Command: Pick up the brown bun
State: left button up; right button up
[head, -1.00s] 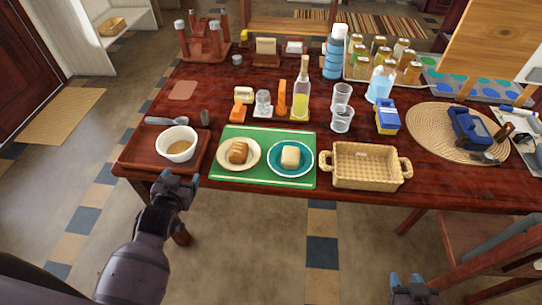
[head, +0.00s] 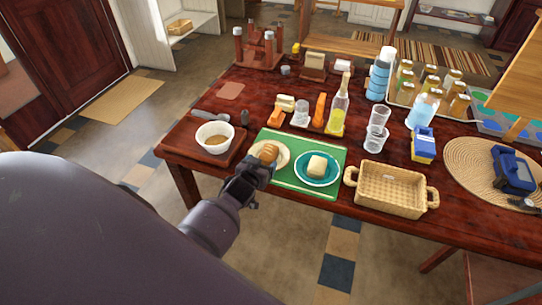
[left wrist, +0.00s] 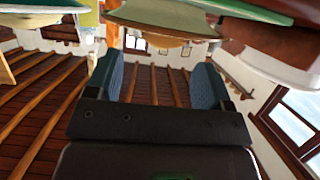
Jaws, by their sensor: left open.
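The brown bun (head: 268,152) sits on a cream plate (head: 285,162) at the left of a green mat (head: 297,190). My left gripper (head: 256,172) is at the table's front edge, just in front of the bun, and covers the plate's near part. In the left wrist view its two fingers (left wrist: 158,82) stand wide apart with nothing between them. A pale plate-like underside (left wrist: 150,35) shows above the fingers; I cannot make out the bun there. My right gripper is out of view.
A white bowl (head: 213,143) on a wooden tray (head: 190,153) stands left. A wicker basket (head: 391,195) is further right. Bottle (head: 338,110) and glasses (head: 376,134) stand behind.

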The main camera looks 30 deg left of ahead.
aim_at(266, 157)
pick_arm(q)
jog(key=shift+x, duration=0.85)
jog(key=x, duration=0.4)
jog(key=shift+a+b, duration=0.15)
jog(key=shift+b, duration=0.25)
jog(key=shift+w+a+f, duration=0.1)
jog(key=shift+w+f, duration=0.15)
jog(key=shift+w, duration=0.3)
jog(key=c, duration=0.7)
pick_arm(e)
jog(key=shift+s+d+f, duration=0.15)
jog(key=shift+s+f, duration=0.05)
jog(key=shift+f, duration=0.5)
